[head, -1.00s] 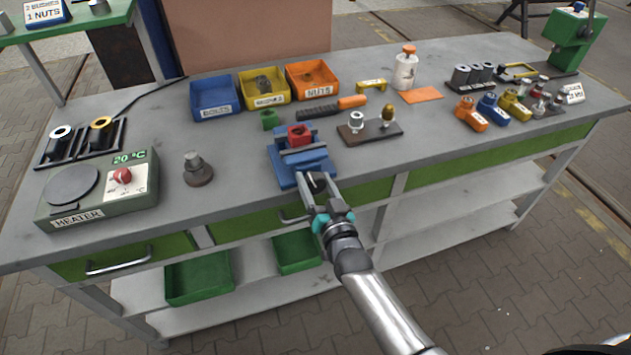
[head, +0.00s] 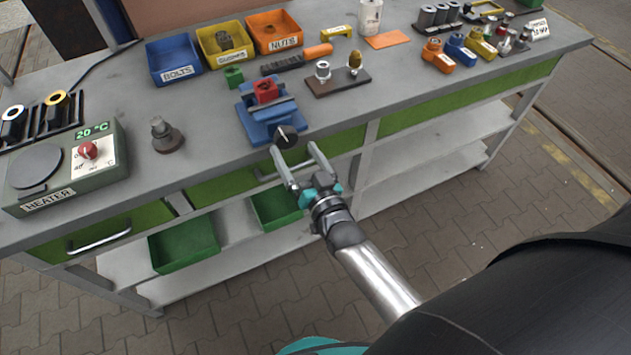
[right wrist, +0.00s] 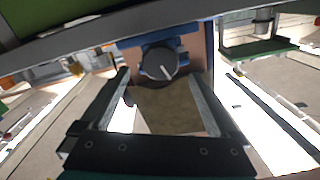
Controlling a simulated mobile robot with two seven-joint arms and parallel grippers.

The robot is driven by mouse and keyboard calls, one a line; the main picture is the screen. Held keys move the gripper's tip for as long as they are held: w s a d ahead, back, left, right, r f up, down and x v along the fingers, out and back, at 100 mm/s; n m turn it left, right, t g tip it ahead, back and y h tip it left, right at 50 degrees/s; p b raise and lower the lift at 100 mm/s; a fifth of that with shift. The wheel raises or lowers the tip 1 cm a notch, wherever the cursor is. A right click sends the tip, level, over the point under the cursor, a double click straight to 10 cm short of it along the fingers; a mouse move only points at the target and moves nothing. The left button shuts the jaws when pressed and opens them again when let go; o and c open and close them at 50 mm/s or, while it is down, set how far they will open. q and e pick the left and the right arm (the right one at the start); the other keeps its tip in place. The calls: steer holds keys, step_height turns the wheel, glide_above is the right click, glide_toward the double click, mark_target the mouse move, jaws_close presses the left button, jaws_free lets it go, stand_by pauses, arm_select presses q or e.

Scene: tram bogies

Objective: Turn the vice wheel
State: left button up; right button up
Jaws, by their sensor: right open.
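The blue vice (head: 262,115) stands at the front edge of the workbench in the head view, with a red piece (head: 266,90) in its jaws. Its wheel (head: 286,136) is a round black knob with a pale line, facing the front of the bench. In the right wrist view the wheel (right wrist: 160,63) shows beyond the fingertips, roughly midway between them. My right gripper (head: 294,151) is open and empty, its two fingers pointing at the wheel and just short of it or beside it; exact contact cannot be told. My left gripper is not in view.
The heater (head: 68,167) and a dark stand (head: 165,136) are left of the vice. Blue, yellow and orange bins (head: 275,34) stand behind it. A brown board (head: 338,82) with two fittings lies to its right. A drawer handle (head: 285,170) is below.

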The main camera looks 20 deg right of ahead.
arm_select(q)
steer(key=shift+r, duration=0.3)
arm_select(e)
steer(key=s, duration=0.9)
steer(key=shift+s+d, duration=0.15)
steer(key=shift+s, duration=0.2)
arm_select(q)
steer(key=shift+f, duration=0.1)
